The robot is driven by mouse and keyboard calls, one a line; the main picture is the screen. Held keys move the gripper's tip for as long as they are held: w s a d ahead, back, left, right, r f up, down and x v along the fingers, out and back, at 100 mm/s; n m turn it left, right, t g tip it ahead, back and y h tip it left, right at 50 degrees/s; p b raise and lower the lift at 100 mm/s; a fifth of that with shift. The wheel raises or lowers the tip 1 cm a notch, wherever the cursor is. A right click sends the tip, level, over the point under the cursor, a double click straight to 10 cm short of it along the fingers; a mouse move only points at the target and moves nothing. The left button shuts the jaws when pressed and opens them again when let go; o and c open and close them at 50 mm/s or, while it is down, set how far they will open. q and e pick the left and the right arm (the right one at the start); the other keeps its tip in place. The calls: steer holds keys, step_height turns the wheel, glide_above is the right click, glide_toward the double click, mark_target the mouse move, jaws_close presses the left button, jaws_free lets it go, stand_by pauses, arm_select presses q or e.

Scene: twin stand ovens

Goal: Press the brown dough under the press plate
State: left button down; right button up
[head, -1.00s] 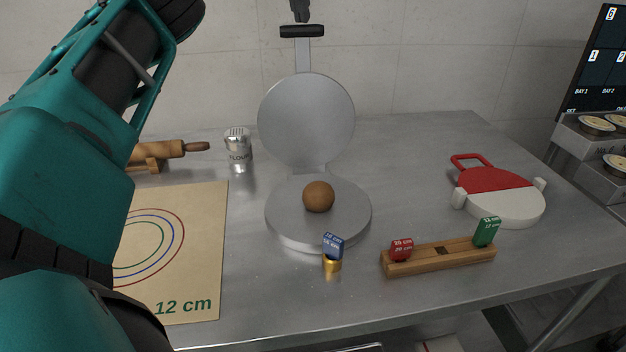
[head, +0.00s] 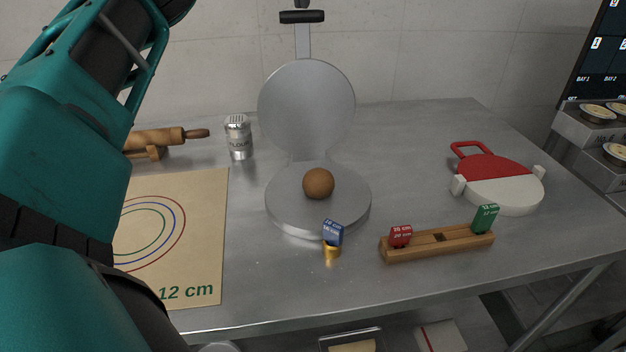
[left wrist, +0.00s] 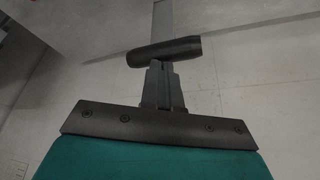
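The brown dough (head: 318,183) is a round ball on the round lower plate (head: 290,218) of the metal press. The upper press plate (head: 306,105) stands raised behind it, with a black handle (head: 302,17) at the end of its arm. My left gripper (head: 302,3) is at the top edge of the head view, right by the handle. In the left wrist view its fingers (left wrist: 163,72) are close together and look shut, with their tips at the handle (left wrist: 165,51); I cannot tell whether they touch it. My right gripper is not in view.
A blue marker in a brass holder (head: 332,240) stands before the press. A wooden rack (head: 440,243) with red and green markers is at right, near a red and white round tool (head: 500,183). A shaker (head: 238,137), rolling pin (head: 155,139) and ring mat (head: 200,230) are left.

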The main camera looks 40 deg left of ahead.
arm_select(q)
steer(key=shift+s+f+p, duration=0.2)
steer(key=shift+f+p, duration=0.2)
steer(key=shift+p, duration=0.55)
stand_by(1.5)
steer(key=c, duration=1.9)
jaws_free()
steer(key=shift+r, duration=0.2)
steer(key=o, duration=0.5)
steer(key=shift+w, duration=0.15)
steer(key=o, duration=0.4)
steer(key=shift+a, duration=0.1)
steer(key=o, duration=0.5)
steer(key=shift+r, duration=0.15)
steer(key=shift+r, duration=3.55)
